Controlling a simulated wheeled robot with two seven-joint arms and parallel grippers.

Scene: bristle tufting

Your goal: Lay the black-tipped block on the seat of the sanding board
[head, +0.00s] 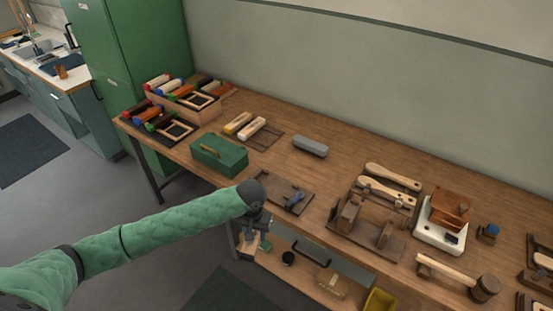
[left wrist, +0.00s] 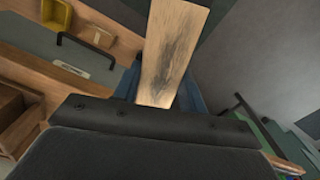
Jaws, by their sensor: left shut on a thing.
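My left gripper (head: 254,232) is in front of the bench's front edge, shut on a plain wooden block (head: 249,246) that hangs below the bench top. In the left wrist view the block (left wrist: 170,50) shows pale wood with a dark grey smudge along its face; no black tip can be made out. A dark flat board (head: 283,191) with a blue-handled piece on it lies on the bench just behind the gripper; it may be the sanding board. Its seat is not clear. The block is apart from it. My right gripper is not in view.
A green box (head: 218,155) stands left of the board. Farther back are yellow-ended blocks (head: 252,129), a grey bar (head: 310,146) and a rack of colour-tipped pieces (head: 185,98). A wooden fixture (head: 365,222) stands to the right. A shelf with a yellow bin (head: 380,301) lies below.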

